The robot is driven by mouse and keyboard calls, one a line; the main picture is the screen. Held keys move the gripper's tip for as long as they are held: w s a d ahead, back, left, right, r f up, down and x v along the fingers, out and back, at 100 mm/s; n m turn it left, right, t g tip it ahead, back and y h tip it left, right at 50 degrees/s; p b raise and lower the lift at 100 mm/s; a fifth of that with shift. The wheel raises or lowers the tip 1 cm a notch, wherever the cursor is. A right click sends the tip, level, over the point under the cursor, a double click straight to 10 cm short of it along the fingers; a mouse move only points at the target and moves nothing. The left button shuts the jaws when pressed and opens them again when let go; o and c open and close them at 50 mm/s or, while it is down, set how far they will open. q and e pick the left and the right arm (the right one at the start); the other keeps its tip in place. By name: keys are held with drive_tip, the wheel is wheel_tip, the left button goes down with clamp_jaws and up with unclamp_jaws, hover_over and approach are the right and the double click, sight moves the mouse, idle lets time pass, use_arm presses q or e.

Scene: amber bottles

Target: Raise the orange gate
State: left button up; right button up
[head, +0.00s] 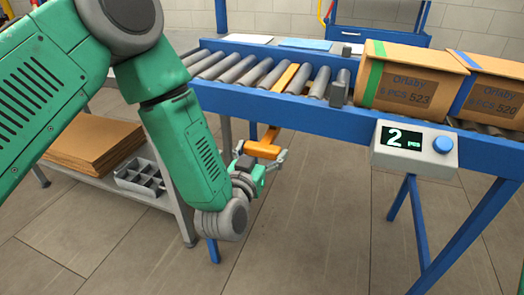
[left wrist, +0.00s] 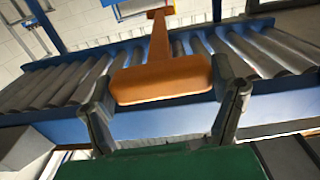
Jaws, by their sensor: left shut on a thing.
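The orange gate (head: 262,150) has a handle that sticks out in front of the blue conveyor frame, and an orange strip lies among the rollers behind it. In the left wrist view the wide end of the orange handle (left wrist: 160,82) lies between my fingers, with its stem running up toward the rollers. My left gripper (head: 260,157) is shut on this handle, below the conveyor's front rail. Its two fingers flank the handle in the left wrist view. My right gripper is in neither view.
The roller conveyor (head: 225,68) carries two cardboard boxes (head: 410,80) at the right. A counter box (head: 413,148) showing 2 hangs on its front rail. A low shelf at the left holds flat cardboard (head: 115,130) and a divided grey tray (head: 138,178). The floor in front is clear.

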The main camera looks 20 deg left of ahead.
use_arm(q)
wheel_tip(320, 180, up, 5)
drive_tip(key=p, duration=0.3)
drive_tip(key=shift+w, duration=0.1)
drive_tip(key=shift+w+f, duration=0.1)
drive_tip(key=o, duration=1.6)
drive_tip(key=shift+o, duration=0.2)
drive_tip(key=shift+f, duration=0.1)
drive_tip(key=shift+s, duration=0.4)
drive_tip(key=s, duration=1.1)
drive_tip(key=shift+a, duration=0.2)
drive_tip(key=shift+s+f, duration=0.1)
